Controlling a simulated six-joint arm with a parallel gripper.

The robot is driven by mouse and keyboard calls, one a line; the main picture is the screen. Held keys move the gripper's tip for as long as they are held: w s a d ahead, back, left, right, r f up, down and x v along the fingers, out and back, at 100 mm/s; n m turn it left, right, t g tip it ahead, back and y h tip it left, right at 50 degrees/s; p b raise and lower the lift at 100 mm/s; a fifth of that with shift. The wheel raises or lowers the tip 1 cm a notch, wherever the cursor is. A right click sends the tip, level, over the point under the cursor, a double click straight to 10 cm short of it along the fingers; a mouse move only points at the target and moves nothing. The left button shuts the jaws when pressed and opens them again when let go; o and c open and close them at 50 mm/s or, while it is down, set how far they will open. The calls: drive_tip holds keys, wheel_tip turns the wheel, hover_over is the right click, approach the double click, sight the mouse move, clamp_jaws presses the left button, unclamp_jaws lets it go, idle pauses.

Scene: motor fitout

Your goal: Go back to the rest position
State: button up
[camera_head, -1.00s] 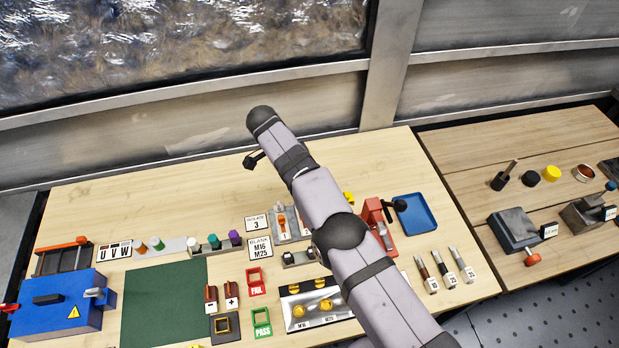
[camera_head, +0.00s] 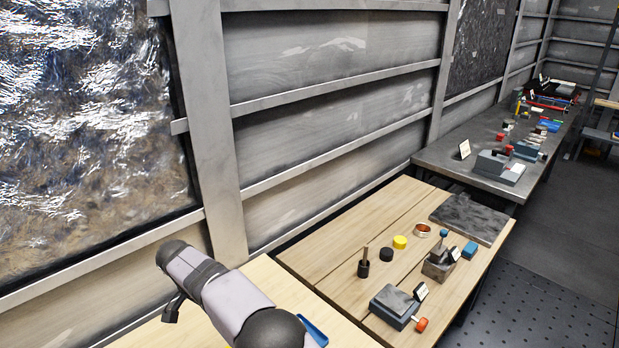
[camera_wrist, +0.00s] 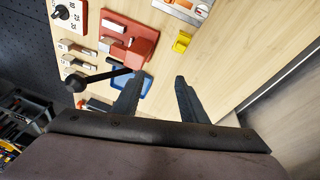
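My gripper shows in the wrist view (camera_wrist: 158,97) with its two dark fingers spread apart and nothing between them. It hangs above the wooden workbench (camera_wrist: 235,65). In the head view my arm reaches in from the bottom, and the dark gripper end (camera_head: 172,308) is partly visible at lower left, its fingers not clear. In the wrist view a red fixture (camera_wrist: 130,42) with a black ball-ended lever lies beyond the left finger. A blue tray (camera_wrist: 140,90) is partly hidden behind that finger.
A small yellow block (camera_wrist: 182,41) sits on the bench. A grey bench (camera_head: 450,155) stands farther back. The wall is close behind my arm.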

drive_tip(key=s+d+r+n+g+y, duration=0.1)
drive_tip(key=s+d+r+n, duration=0.1)
drive_tip(key=d, duration=1)
drive_tip(key=s+d+r+n+g, duration=0.1)
drive_tip(key=s+d+r+n, duration=0.15)
drive_tip(key=d, duration=0.85)
drive_tip(key=s+d+f+n+y, duration=0.1)
drive_tip(key=s+d, duration=0.5)
drive_tip(key=s, duration=0.2)
drive_tip(key=s+d+f, duration=0.1)
drive_tip(key=s+d, duration=0.5)
drive_tip(key=s, duration=0.3)
drive_tip(key=shift+s+f+n+y+b, duration=0.3)
drive_tip(key=shift+f+n+y+b, duration=0.05)
drive_tip(key=shift+y, duration=0.05)
